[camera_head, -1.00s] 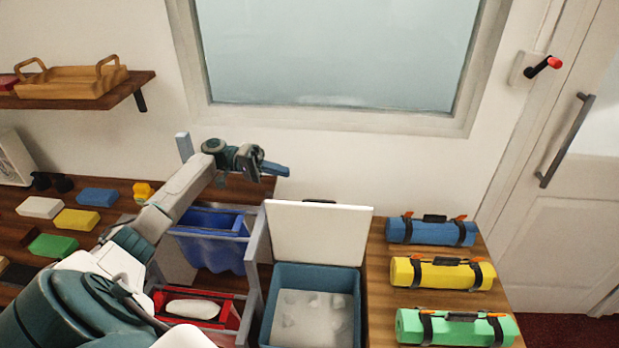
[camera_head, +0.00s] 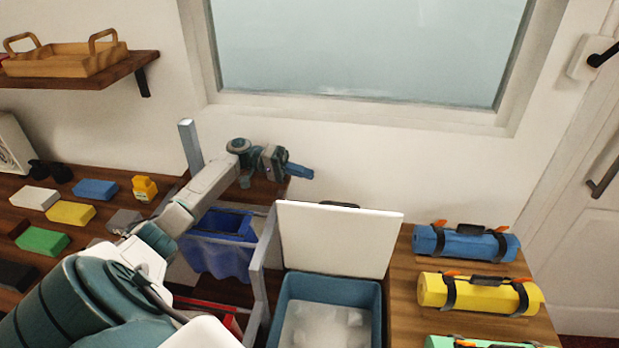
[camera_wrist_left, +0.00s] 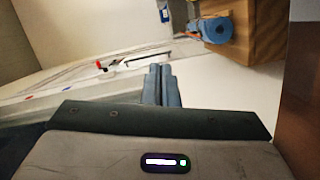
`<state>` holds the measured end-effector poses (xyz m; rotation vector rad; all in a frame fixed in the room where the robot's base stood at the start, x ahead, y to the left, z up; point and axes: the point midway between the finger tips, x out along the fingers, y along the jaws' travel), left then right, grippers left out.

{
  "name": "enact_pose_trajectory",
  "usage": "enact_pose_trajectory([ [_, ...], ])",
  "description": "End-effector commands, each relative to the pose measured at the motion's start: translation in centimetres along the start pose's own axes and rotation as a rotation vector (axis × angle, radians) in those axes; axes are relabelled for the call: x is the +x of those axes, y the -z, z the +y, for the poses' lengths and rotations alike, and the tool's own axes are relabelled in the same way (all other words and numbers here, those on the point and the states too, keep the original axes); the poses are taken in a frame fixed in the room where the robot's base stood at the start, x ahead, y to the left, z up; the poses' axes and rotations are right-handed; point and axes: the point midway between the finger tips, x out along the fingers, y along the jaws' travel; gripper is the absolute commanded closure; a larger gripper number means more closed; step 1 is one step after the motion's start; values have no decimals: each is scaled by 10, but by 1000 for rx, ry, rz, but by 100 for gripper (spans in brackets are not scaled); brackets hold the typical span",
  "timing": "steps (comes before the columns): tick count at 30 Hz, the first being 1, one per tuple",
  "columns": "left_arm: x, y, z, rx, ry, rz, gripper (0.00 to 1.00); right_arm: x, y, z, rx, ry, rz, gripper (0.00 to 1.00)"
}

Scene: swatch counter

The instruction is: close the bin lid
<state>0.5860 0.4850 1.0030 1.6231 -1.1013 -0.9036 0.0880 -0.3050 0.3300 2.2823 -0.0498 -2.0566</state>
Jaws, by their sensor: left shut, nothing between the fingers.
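The bin (camera_head: 376,308) is a teal box on the counter with whitish, lumpy contents inside. Its white lid (camera_head: 338,240) stands open, nearly upright at the bin's back edge. My left gripper (camera_head: 300,171) is shut and empty, in the air above and behind the lid's top left corner, apart from it in the head view. In the left wrist view the shut blue fingers (camera_wrist_left: 161,86) point toward a pale surface that I cannot name for certain. My right gripper is in neither view.
Rolled mats, one blue (camera_head: 466,243) and one yellow (camera_head: 478,292), lie right of the bin. A blue tub (camera_head: 218,245) hangs in a grey frame to its left. Coloured blocks (camera_head: 70,212) lie farther left. A window (camera_head: 360,50) is behind.

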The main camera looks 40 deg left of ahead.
Motion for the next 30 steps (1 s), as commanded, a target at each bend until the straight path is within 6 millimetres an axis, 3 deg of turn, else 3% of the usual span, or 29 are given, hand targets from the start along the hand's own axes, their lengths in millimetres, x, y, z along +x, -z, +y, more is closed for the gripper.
enact_pose_trajectory([
  [11, 83, 2, 7, -1, -6, 0, 100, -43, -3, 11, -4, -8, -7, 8],
  [21, 89, -35, 2, -2, 1, -1, 100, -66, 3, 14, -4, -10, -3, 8],
  [30, 90, -39, 1, 1, 0, 0, 100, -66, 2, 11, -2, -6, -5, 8],
])
